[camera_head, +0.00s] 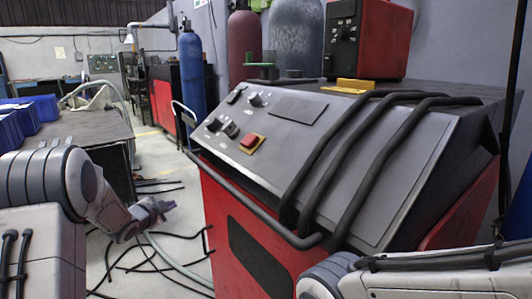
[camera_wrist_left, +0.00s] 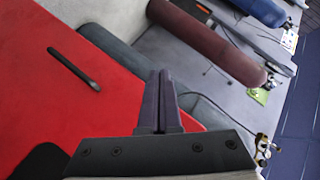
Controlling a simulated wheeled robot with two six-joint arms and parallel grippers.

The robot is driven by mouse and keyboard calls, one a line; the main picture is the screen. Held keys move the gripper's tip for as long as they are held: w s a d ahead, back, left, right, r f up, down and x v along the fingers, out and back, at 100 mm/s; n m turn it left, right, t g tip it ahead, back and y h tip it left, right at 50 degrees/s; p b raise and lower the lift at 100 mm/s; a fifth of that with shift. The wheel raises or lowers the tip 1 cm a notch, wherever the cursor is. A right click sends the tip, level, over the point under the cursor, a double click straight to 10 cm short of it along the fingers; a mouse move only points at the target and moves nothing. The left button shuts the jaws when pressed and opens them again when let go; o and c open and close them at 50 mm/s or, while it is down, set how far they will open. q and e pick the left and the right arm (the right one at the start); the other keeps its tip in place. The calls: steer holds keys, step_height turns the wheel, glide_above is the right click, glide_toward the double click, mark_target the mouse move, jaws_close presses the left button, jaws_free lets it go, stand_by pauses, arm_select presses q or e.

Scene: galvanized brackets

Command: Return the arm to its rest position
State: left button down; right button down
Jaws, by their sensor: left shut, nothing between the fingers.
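My left arm comes in from the left in the head view. Its gripper (camera_head: 158,206) is in free air to the left of the red and grey machine (camera_head: 225,211), above the floor and apart from the machine. In the left wrist view the two dark fingers (camera_wrist_left: 159,90) lie together, shut with nothing between them. Part of my right arm shows at the lower right of the head view, but its gripper is out of view. No brackets can be made out in either view.
The machine's sloping panel (camera_head: 297,108) carries knobs and thick black hoses. Black cables (camera_head: 150,262) lie on the floor beneath my left gripper. A grey table (camera_head: 75,130) with blue bins (camera_head: 40,106) is at the left. Blue (camera_head: 192,85) and maroon (camera_head: 245,47) cylinders stand behind.

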arm_select(q)
steer(key=s+d+f+n+g+y, duration=0.15)
steer(key=s+d+n+g, duration=0.25)
steer(key=s, duration=0.7)
steer(key=s+d+f+n+g, duration=0.3)
steer(key=s+d+n, duration=0.15)
steer(key=s, duration=0.75)
steer(key=s+d+f+n+g, duration=0.3)
steer(key=s+d+n+g, duration=0.1)
steer(key=s, duration=0.7)
steer(key=s+d+r+m+g, duration=0.1)
steer(key=s+d+r+m, duration=0.25)
steer(key=s+d, duration=0.3)
steer(key=s+d+r+m+g, duration=0.1)
steer(key=s+d+r+m, duration=0.25)
steer(key=s+d, duration=0.3)
step_height(320, 180, up, 32)
steer(key=p, duration=3.2)
steer(key=shift+w+d+f+h, duration=0.15)
steer(key=shift+d+f+h, duration=0.15)
steer(key=shift+h, duration=0.15)
